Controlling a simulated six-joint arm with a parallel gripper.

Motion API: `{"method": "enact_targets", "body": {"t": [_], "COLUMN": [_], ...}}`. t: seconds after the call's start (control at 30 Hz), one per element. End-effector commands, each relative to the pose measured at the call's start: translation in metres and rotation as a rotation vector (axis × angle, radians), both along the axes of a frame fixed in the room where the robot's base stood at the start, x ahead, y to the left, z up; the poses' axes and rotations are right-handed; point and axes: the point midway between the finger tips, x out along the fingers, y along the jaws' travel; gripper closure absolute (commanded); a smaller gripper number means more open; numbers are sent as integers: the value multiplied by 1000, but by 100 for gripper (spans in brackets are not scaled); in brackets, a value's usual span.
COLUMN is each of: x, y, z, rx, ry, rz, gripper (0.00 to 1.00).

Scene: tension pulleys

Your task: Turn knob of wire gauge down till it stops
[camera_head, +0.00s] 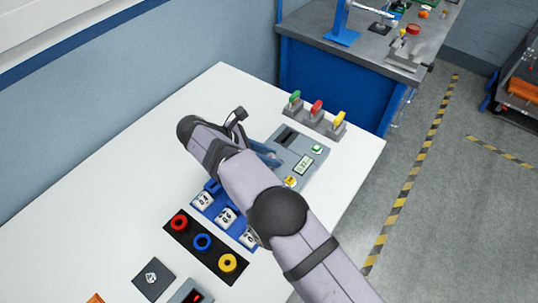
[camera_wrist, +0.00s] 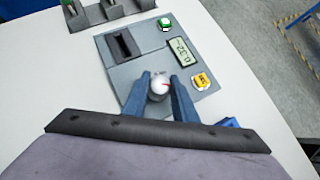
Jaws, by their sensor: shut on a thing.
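The wire gauge (camera_head: 291,146) is a grey panel box with a slot, a small display, a green button and a yellow button. It lies flat on the white table. In the wrist view the gauge (camera_wrist: 143,76) fills the upper middle, with its display (camera_wrist: 184,51) at right. My gripper (camera_wrist: 160,92) is shut on the knob, with one blue finger on each side. In the head view my arm hides the knob, and only part of the gripper (camera_head: 264,152) shows.
Green, red and yellow levers (camera_head: 316,108) stand behind the gauge. A blue holder with white numbered blocks (camera_head: 226,217) and a black plate with coloured rings (camera_head: 203,242) lie nearer. The table's right edge is close to the gauge.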

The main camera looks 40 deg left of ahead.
Motion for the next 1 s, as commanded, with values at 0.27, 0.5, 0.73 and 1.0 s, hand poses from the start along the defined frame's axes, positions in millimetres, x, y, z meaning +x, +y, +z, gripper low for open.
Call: {"method": "enact_targets", "body": {"t": [0.27,0.5,0.73,1.0], "x": [1,0,-4,-22], "y": [0,0,4,16], "z": [0,0,4,25], "rx": [1,0,3,4], "ry": [0,0,-1,-1], "rz": [-1,0,1,1], "gripper": [56,56,56,56]}}
